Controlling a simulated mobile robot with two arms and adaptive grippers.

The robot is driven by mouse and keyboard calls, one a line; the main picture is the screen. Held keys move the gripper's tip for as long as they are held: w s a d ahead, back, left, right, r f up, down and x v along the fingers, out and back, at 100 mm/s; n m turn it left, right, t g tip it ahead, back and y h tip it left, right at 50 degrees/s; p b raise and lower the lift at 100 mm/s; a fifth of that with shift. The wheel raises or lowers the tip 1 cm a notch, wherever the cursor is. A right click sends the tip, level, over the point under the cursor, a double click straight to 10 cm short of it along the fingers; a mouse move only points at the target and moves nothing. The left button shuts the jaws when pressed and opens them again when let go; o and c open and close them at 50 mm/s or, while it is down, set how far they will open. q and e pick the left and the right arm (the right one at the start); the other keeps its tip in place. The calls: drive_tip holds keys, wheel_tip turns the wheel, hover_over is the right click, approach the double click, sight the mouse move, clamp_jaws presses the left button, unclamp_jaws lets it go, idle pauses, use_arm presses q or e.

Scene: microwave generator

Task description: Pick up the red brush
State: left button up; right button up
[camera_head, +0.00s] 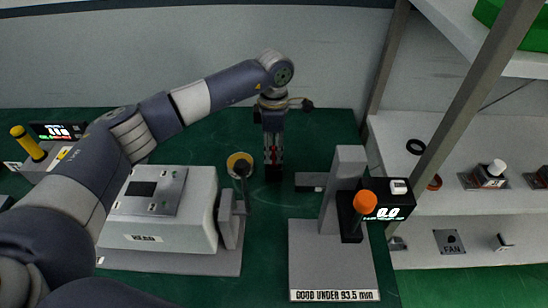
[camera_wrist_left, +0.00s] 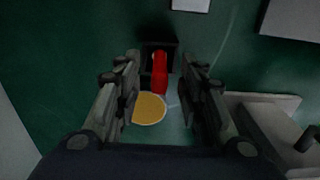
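The red brush (camera_wrist_left: 160,72) stands in a small black holder (camera_wrist_left: 157,46) in the left wrist view, between the two fingers of my left gripper (camera_wrist_left: 162,78). The fingers are apart, with gaps on both sides of the brush. In the head view my left gripper (camera_head: 273,150) points down at the back of the green table, and a bit of red shows between its fingers. The black holder (camera_head: 273,174) shows just below the fingertips. Most of the brush is hidden there. My right gripper is not in view.
A yellow disc (camera_wrist_left: 150,108) lies near the brush. A grey machine (camera_head: 205,225) stands at left on the green table (camera_head: 335,123). A gauge stand with an orange knob (camera_head: 365,203) is at right. A shelf unit (camera_head: 470,225) stands further right.

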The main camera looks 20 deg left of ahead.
sight(274, 162)
use_arm(q)
wheel_tip(274, 162, down, 2)
drive_tip(key=shift+f, duration=0.1)
drive_tip(key=shift+w+f, duration=0.1)
drive_tip(key=shift+f, duration=0.15)
drive_tip(key=c, duration=0.7)
clamp_jaws()
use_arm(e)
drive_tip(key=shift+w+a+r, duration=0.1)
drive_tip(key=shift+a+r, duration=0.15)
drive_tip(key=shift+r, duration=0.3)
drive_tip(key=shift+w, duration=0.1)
